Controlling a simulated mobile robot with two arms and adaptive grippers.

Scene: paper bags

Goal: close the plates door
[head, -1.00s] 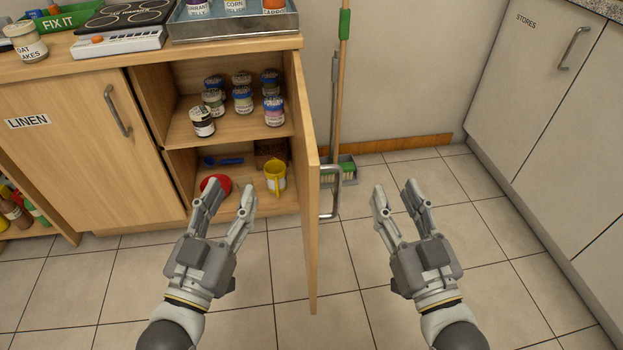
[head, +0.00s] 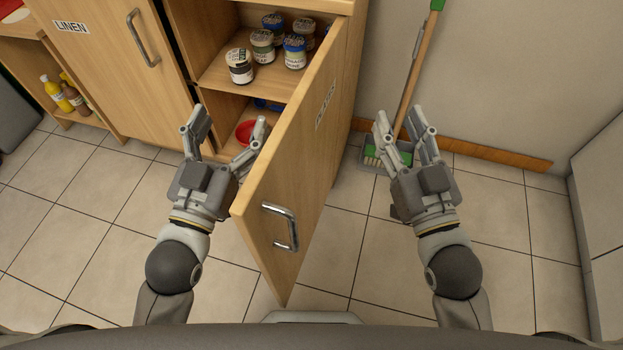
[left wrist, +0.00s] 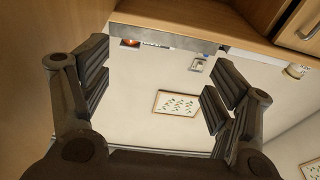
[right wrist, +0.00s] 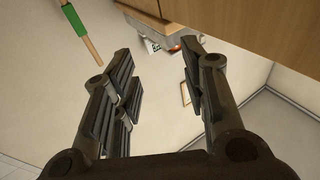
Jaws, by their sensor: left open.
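The plates door (head: 290,170) is a light wood cabinet door that stands wide open, swung out toward me. Its outer face shows, with a metal bar handle (head: 280,228) near its free edge and a label (head: 326,104) too slanted to read. My left gripper (head: 227,122) is open and empty on the inner side of the door, in front of the cabinet opening. Part of its hand is close to the door; I cannot tell whether they touch. My right gripper (head: 402,122) is open and empty on the outer side, apart from the door.
Several jars (head: 263,45) stand on the cabinet shelf, with a red bowl (head: 247,132) below. The linen door (head: 118,60) is shut at the left. A broom (head: 412,75) and dustpan (head: 388,158) are by the wall at the right.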

